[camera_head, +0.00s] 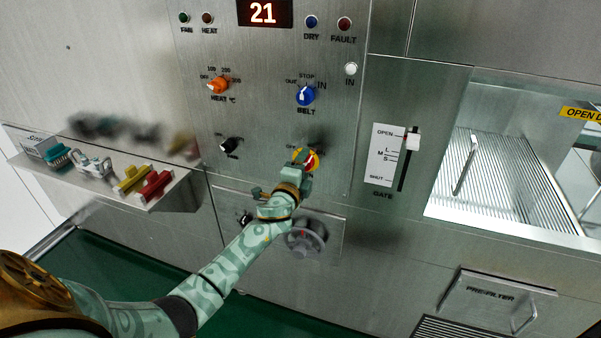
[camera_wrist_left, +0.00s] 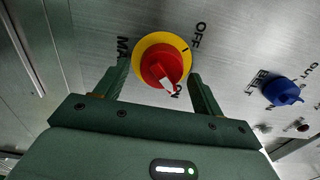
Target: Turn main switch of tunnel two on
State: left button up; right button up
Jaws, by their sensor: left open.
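The main switch is a red knob on a yellow round plate (camera_head: 314,158) on the steel panel, partly covered by my gripper in the head view. In the left wrist view the red knob (camera_wrist_left: 160,68) shows its white pointer directed down and slightly right, at a partly covered label that looks like ON. The OFF label (camera_wrist_left: 197,36) is at upper right. My left gripper (camera_head: 302,172) is open at the switch. In the wrist view its fingers (camera_wrist_left: 158,84) stand on either side of the knob, with gaps visible. My right gripper is not in view.
A blue belt knob (camera_head: 305,95), an orange heat knob (camera_head: 218,86) and a black knob (camera_head: 230,145) are nearby. A grey dial (camera_head: 305,238) sits below. A gate slider (camera_head: 413,141) is to the right. A shelf (camera_head: 150,200) with coloured items is at left.

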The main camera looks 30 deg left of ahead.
pick_arm(q)
jog(key=p+v, duration=0.1)
jog(key=v, duration=1.5)
jog(key=shift+s+d, duration=0.1)
jog(key=shift+d, duration=0.05)
